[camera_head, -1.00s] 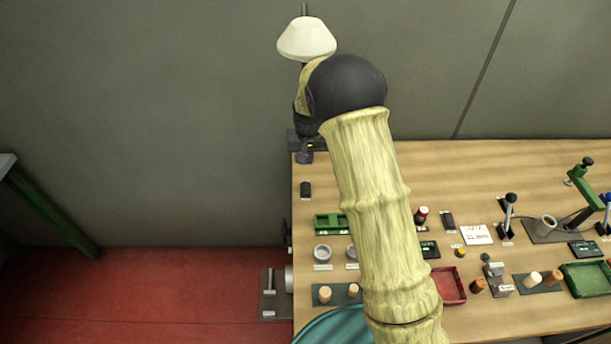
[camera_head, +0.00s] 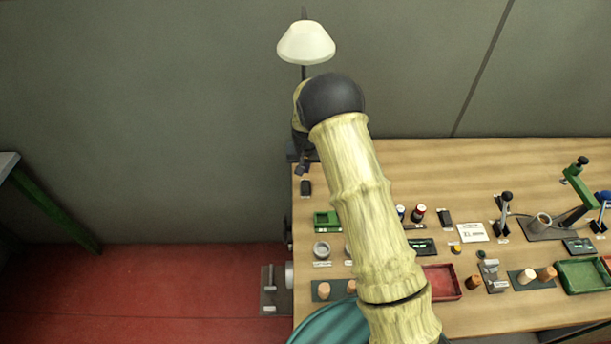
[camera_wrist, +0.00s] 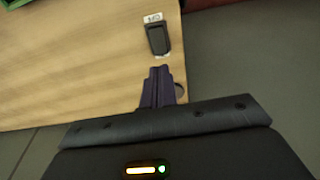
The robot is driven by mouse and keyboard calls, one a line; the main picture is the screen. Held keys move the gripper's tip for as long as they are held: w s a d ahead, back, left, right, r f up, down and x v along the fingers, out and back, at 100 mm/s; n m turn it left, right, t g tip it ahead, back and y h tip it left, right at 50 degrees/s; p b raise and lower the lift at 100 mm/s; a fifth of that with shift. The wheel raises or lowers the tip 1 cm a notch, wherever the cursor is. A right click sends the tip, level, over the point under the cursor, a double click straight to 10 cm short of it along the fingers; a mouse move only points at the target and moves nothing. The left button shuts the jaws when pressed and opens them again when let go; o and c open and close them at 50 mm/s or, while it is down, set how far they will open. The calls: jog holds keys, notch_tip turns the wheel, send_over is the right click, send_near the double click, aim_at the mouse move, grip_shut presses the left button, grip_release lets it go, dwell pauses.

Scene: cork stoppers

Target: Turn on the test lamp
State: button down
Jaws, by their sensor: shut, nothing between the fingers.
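The lamp (camera_head: 306,44) has a pale cream shade and stands at the back left of the bench, against the wall. I cannot tell surely whether it is lit. A small black rocker-like switch (camera_head: 306,188) lies near the bench's left edge. In the wrist view the switch (camera_wrist: 157,39) has a small white label reading something like "0/1" at one end. My gripper (camera_head: 302,171) is shut and empty, just behind the switch in the head view. In the wrist view its fingertips (camera_wrist: 160,71) point at the switch, with a small gap in the picture; contact does not show.
The wooden bench (camera_head: 430,160) holds a green tray (camera_head: 328,229), a grey ring cup (camera_head: 321,249), a red tray (camera_head: 441,283), corks and several tools to the right. My forearm hides part of the bench middle. The wood around the switch is clear.

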aim_at(306, 187)
jog(key=f+p, duration=0.1)
jog(key=f, duration=0.1)
jog(key=w+f+p, duration=0.1)
jog(key=f, duration=0.2)
jog(key=f+p, duration=0.1)
jog(key=f, duration=0.1)
jog(key=shift+w+f, duration=0.15)
jog(key=shift+w, duration=0.1)
jog(key=shift+f, duration=0.1)
jog(key=shift+f+b, duration=0.15)
jog(key=shift+b, duration=0.2)
jog(key=shift+f+b, duration=0.25)
jog(key=shift+b, duration=0.15)
jog(key=shift+r, duration=0.15)
jog(key=shift+s, duration=0.15)
jog(key=shift+s+p, duration=0.3)
jog(key=shift+s, duration=0.35)
